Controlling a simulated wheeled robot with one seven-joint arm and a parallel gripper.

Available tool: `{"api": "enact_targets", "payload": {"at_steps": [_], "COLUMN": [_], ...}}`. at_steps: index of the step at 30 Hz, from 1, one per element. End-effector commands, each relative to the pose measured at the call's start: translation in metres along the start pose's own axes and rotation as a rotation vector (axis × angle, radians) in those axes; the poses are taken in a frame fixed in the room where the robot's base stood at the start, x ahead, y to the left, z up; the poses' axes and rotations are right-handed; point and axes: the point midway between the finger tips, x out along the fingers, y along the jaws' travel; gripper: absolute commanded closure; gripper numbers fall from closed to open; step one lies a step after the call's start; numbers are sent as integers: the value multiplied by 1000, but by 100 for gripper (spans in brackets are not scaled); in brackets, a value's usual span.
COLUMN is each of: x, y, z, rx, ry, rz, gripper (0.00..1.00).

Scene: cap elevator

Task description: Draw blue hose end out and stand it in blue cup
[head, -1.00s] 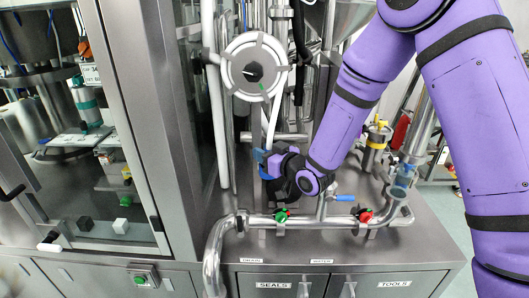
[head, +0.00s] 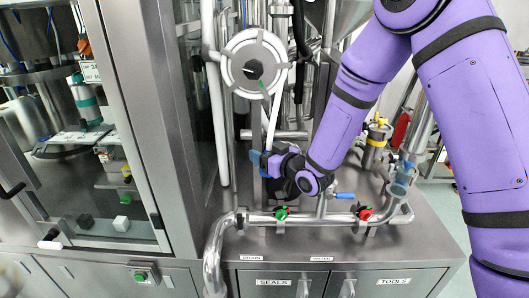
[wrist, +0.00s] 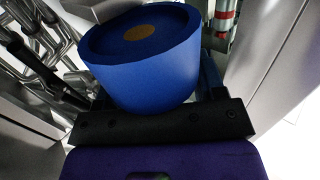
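A white hose (head: 272,118) hangs from the round grey-rimmed reel and runs down behind my gripper (head: 263,166). In the wrist view, a blue round piece with a recessed top and a tan disc, which looks like the blue hose end (wrist: 150,75), stands at my fingers. One finger shows at its right; the other is hidden behind it. The fingers look spread wide, and contact with the piece cannot be made out. In the head view the hose end is mostly hidden by my gripper. The translucent blue cup (head: 398,188) stands at the right, by the pipe's bend.
The hose reel (head: 254,68) is above my gripper. A steel pipe with a green valve (head: 282,213) and a red valve (head: 365,214) crosses the counter front. A blue-handled lever (head: 344,196) and a yellow-topped canister (head: 376,140) lie toward the cup.

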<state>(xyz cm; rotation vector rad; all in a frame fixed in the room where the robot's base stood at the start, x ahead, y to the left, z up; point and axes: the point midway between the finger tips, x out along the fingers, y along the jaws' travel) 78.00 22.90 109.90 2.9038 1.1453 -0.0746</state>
Motion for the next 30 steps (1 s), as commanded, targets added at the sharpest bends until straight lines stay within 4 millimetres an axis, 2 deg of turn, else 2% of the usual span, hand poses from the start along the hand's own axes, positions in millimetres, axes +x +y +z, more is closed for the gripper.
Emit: {"api": "enact_targets", "payload": {"at_steps": [11, 14, 24, 30], "x": [-6, -18, -80, -102], "y": [0, 1, 1, 1], "z": [0, 1, 0, 0], "rx": [0, 1, 0, 1], "ry": [-1, -3, -2, -1], "rz": [1, 1, 2, 1], "gripper": [36, 36, 36, 36]}}
